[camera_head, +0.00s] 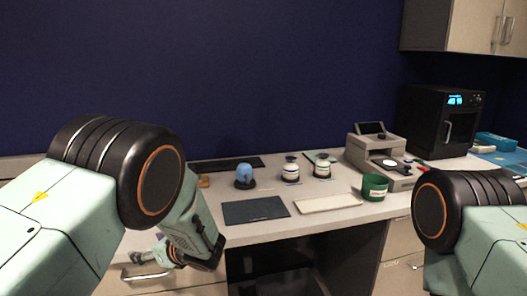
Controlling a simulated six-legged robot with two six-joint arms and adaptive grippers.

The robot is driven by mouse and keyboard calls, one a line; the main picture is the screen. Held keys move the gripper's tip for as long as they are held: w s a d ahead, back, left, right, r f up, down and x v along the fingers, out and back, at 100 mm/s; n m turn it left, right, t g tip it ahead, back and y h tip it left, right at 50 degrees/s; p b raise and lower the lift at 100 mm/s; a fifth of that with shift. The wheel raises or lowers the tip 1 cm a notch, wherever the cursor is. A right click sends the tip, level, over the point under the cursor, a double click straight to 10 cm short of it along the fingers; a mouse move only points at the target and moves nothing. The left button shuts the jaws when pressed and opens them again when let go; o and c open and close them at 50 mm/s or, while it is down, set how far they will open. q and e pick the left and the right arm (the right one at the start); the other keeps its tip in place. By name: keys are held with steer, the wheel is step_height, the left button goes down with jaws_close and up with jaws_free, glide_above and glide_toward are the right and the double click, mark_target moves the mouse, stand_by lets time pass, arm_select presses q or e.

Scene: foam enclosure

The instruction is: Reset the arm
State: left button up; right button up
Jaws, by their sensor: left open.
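My left arm comes in from the left, with its large black joint in front of the counter. My left gripper (160,258) hangs low at the end of that arm, below the counter edge, in front of the drawers. It is open and holds nothing that I can see; it is small and partly hidden by the arm. My right arm shows at the lower right, with a black joint and pale green links. Its gripper is out of the picture.
The counter (340,217) carries a dark mat (255,210), a white tray (328,203), a blue-topped item (244,175), two white jars (290,171), a green cup (374,187), a grey instrument (376,150) and a black oven (437,122). Open space lies beneath the counter.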

arm_select(q)
steer(key=s+d+f+n+g+h+b, duration=0.1)
steer(key=s+d+f+n+g+h, duration=0.1)
steer(key=s+d+f+n+h, duration=0.4)
steer(key=s+d+f+n+g+h+b, duration=0.1)
steer(key=s+f+n+g+h, duration=0.15)
steer(key=s+f, duration=0.7)
steer(key=s+d+f+n+g+h, duration=0.25)
steer(key=s+d+f+n, duration=0.2)
steer(key=s+f, duration=0.35)
steer(key=s+a+f+n+b, duration=0.2)
steer(key=s+n, duration=0.3)
steer(key=s, duration=0.5)
steer(key=s+a+f+n+b, duration=0.2)
steer(key=s+n, duration=0.4)
steer(key=s, duration=0.3)
steer(key=shift+s+a+b, duration=0.4)
steer(key=shift+a+b, duration=0.45)
steer(key=shift+b, duration=0.05)
steer(key=shift+s+r+h, duration=0.1)
steer(key=shift+s+h, duration=0.05)
steer(key=shift+h, duration=0.15)
